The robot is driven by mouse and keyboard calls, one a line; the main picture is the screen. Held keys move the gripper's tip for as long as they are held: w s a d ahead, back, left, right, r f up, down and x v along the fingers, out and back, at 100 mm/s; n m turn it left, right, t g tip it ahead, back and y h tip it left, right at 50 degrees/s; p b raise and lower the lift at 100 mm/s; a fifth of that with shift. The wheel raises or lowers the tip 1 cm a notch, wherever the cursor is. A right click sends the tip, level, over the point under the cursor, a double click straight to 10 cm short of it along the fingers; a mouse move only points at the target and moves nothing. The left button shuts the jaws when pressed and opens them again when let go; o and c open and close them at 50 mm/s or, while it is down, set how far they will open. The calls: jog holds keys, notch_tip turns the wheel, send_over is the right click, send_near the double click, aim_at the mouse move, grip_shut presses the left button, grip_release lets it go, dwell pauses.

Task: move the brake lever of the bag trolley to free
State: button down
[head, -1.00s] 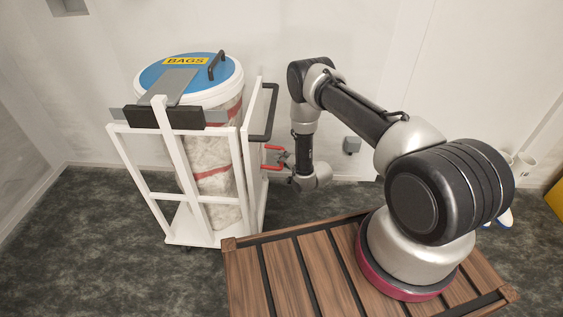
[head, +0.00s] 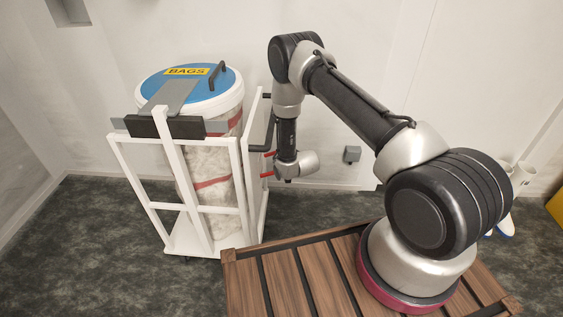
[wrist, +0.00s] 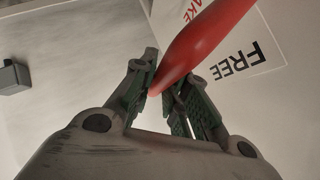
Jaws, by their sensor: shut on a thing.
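The bag trolley (head: 241,190) is a white frame at the left of the head view. The red brake lever (wrist: 208,40) crosses the top middle of the wrist view, its tapered end between the fingers of my gripper (wrist: 168,86). My gripper is shut on that end. A white plate (wrist: 272,45) behind the lever carries the word FREE, right of the lever, and part of another word near the top. In the head view my gripper (head: 272,166) is at the trolley's right side, largely hidden by my wrist, with red parts showing there.
A tall bin with a blue lid (head: 151,83) marked BAGS stands in the trolley. A black handle (head: 270,133) sticks out on the trolley's right side, close to my wrist. A grey wall box (head: 352,154) is to the right. A slatted wooden platform (head: 290,275) is in front.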

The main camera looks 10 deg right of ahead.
jog(key=shift+w+a+r, duration=0.15)
jog(key=shift+a, duration=0.05)
jog(key=c, duration=1.4)
grip_release()
jog(key=shift+s+d+r, duration=0.15)
jog(key=shift+s, duration=0.35)
jog(key=v, duration=1.1)
